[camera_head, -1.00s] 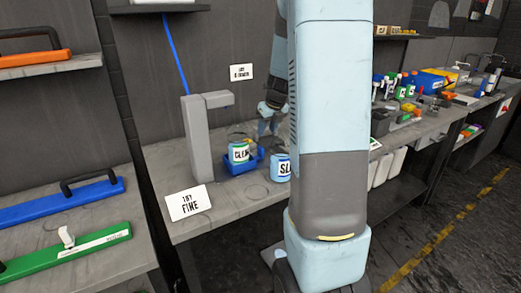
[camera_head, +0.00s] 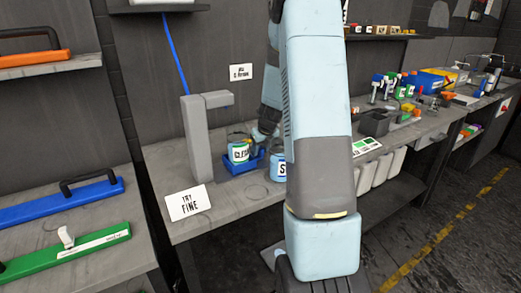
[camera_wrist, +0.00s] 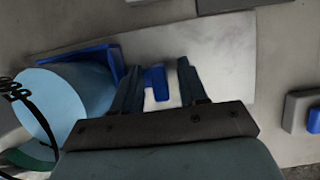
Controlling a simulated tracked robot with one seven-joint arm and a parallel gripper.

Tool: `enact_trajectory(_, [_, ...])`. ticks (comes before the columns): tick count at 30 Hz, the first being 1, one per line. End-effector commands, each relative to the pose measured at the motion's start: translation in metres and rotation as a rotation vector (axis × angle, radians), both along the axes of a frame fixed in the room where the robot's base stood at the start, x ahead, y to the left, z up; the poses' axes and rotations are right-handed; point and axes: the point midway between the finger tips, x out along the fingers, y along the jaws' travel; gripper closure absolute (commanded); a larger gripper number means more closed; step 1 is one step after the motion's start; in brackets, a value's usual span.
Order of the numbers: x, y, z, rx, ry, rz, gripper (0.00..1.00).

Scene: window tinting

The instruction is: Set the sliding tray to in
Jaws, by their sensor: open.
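In the wrist view a blue edge (camera_wrist: 108,58) shows beside a light-blue can (camera_wrist: 55,95). My gripper (camera_wrist: 160,68) is open, with a small blue block (camera_wrist: 155,82), perhaps a handle, between its fingers. Contact with it is not clear.
A blue-labelled can (camera_head: 278,168) stands close to the tray's right. The wrist view shows a pale plate (camera_wrist: 215,60) and a grey-and-blue item (camera_wrist: 302,112) at right.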

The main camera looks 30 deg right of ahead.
Motion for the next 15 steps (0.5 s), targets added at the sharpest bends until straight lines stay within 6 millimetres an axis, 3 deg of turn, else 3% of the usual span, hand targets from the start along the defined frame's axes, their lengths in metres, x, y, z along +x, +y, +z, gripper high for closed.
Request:
enact_trajectory(5, [0.0,0.0003,0.0,0.0,0.0,0.0,0.57])
enact_trajectory(15, [0.0,0.0006,0.0001,0.0,0.0,0.001,0.9])
